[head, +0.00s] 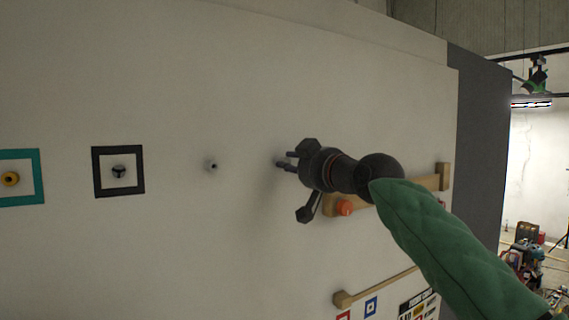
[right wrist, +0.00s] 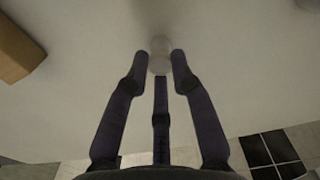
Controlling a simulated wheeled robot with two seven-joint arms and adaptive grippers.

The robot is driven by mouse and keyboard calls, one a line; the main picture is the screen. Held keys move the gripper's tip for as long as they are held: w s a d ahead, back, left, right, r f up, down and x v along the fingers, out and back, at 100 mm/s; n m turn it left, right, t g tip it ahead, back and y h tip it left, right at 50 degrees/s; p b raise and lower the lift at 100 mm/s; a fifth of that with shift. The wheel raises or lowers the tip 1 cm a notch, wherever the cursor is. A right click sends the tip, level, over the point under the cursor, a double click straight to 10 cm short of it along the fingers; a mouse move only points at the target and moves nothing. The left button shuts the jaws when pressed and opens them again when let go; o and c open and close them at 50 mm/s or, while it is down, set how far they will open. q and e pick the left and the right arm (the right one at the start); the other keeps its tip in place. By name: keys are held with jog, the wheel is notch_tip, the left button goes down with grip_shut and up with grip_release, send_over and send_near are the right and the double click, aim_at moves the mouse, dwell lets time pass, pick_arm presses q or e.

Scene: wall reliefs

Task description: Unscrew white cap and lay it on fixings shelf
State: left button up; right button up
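The white cap (right wrist: 160,62) is a small pale round piece in the right wrist view, faint against the pale wall. My right gripper (right wrist: 160,66) has its dark fingertips around it, one at each side and a third at its lower edge. Whether the fingers press on the cap or stand just clear of it I cannot tell. In the head view my right gripper (head: 281,164) is at the wall, and the cap is hidden there. The upper wooden shelf (head: 428,183) is behind and right of the gripper, partly covered by my arm. My left gripper is not in view.
An orange knob-like piece (head: 344,207) is at the upper shelf's left end. A small bare stud (head: 212,165), a black frame (head: 98,172) and a teal frame (head: 40,178) are left along the wall. A lower wooden rail (head: 375,287) is below. Wall above the gripper is clear.

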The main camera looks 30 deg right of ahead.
jog(key=shift+c, duration=0.3)
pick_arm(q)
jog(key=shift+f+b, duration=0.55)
pick_arm(e)
jog(key=shift+n, duration=2.6)
pick_arm(q)
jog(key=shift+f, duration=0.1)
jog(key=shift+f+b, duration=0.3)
jog(key=shift+b, duration=0.1)
pick_arm(e)
jog(key=n, duration=0.5)
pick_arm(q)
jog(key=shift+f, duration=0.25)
pick_arm(e)
jog(key=n, duration=0.5)
